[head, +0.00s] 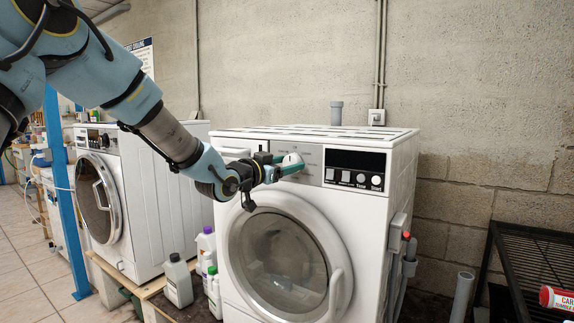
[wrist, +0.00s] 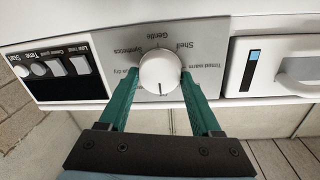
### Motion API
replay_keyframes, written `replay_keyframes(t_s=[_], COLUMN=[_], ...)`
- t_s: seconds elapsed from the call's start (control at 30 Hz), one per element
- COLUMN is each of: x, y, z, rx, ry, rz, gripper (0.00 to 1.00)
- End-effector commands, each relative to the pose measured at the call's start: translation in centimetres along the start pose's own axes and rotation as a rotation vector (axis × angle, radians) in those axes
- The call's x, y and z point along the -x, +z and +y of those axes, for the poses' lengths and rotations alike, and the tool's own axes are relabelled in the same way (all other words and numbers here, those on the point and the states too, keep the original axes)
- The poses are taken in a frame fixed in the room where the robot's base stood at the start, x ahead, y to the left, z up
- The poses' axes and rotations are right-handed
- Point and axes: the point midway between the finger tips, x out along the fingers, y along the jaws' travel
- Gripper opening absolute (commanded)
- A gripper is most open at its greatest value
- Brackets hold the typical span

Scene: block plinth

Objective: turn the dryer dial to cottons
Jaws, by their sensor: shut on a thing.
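The dryer (head: 318,205) is a white front-loader with a round glass door. Its white round dial (wrist: 160,72) sits on a grey label panel, and its edge shows in the head view (head: 292,158). My gripper (wrist: 158,82) has its two green fingers on either side of the dial and is shut on it. A dark mark on the dial points toward the bottom of the wrist view. Labels around it read Timed warm, Shelf, Gentle, Synthetics and one ending in "dry", partly covered by a finger. I cannot see a cottons label.
A dark display with buttons (head: 354,170) is right of the dial in the head view. A drawer handle (wrist: 300,72) shows in the wrist view. Bottles (head: 178,282) stand left of the dryer, by another machine (head: 150,195). A black rack (head: 540,265) is at right.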

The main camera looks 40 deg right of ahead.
Motion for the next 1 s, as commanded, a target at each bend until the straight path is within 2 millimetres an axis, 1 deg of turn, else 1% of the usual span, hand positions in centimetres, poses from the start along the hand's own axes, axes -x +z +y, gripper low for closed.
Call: replay_keyframes(t_s=[0.03, 0.2, 0.37, 0.57, 0.77, 1.0], x=[0.01, 0.01, 0.01, 0.0, -0.02, -0.02], y=[0.0, 0.0, 0.09, 0.29, 0.5, 0.5], z=[0.01, 0.02, 0.05, 0.19, 0.31, 0.39], rx=[0.0, 0.0, -0.01, -0.075, -0.212, -0.416], ry=[0.0, 0.0, 0.001, 0.002, 0.004, 0.006], rz=[0.0, 0.0, -0.001, -0.004, -0.014, -0.03], gripper=[0.28, 0.1, 0.1, 0.1, 0.1, 0.1])
